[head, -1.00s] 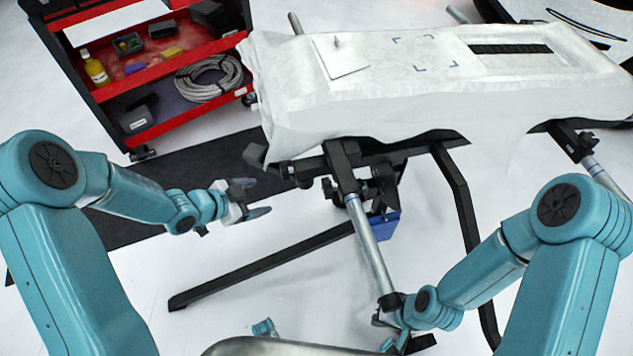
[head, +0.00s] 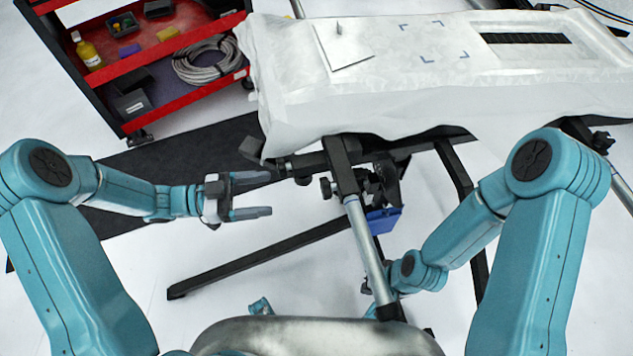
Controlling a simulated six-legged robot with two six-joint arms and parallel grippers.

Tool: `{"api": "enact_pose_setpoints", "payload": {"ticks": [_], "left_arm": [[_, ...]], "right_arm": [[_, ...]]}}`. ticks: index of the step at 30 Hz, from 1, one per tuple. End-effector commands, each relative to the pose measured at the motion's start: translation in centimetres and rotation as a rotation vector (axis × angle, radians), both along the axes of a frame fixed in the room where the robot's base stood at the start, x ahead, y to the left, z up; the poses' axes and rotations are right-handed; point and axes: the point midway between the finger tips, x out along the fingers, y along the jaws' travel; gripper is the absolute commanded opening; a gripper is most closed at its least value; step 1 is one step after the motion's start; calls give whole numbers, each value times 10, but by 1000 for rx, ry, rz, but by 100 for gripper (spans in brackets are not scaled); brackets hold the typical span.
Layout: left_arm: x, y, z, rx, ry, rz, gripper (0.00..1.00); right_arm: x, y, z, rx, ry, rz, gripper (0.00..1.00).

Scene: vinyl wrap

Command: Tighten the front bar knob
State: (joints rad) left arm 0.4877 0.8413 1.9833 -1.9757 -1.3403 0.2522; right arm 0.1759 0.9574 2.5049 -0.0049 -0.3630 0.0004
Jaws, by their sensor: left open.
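The wrapped stand's frame carries a silver bar (head: 364,240) that slopes down from a black bracket (head: 342,170). A small black knob (head: 327,188) sticks out on the left side of this bracket. Another dark round piece (head: 302,178) sits just left of it, on the crossbar. I cannot tell for sure which is the front bar knob. My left gripper (head: 269,194) is open and empty, left of the knobs and apart from them, its fingers pointing right. My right gripper (head: 368,288) is at the bar's lower part, mostly hidden behind it; its fingers cannot be made out.
The white-covered panel (head: 420,95) lies on top of the stand. A blue box (head: 383,220) hangs behind the bar. A black leg (head: 260,260) runs along the floor below my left gripper. A red tool cart (head: 165,112) stands at the upper left, by a dark mat (head: 190,165).

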Motion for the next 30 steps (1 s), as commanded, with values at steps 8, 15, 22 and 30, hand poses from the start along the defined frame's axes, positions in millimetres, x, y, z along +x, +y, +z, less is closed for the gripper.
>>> {"api": "enact_pose_setpoints", "payload": {"ticks": [8, 15, 22, 30], "left_arm": [[9, -69, -1, 1, -1, -6, 75], [18, -111, -1, 2, -2, 0, 75], [23, -125, -1, 2, -2, 4, 75], [23, -125, 0, 2, -2, 5, 62]], "right_arm": [[0, 0, -5, 0, 0, 0, 0], [0, 0, -8, 0, 0, 0, 0], [0, 0, -8, 0, 0, 0, 0], [0, 0, -8, 0, 0, 0, 0]]}}
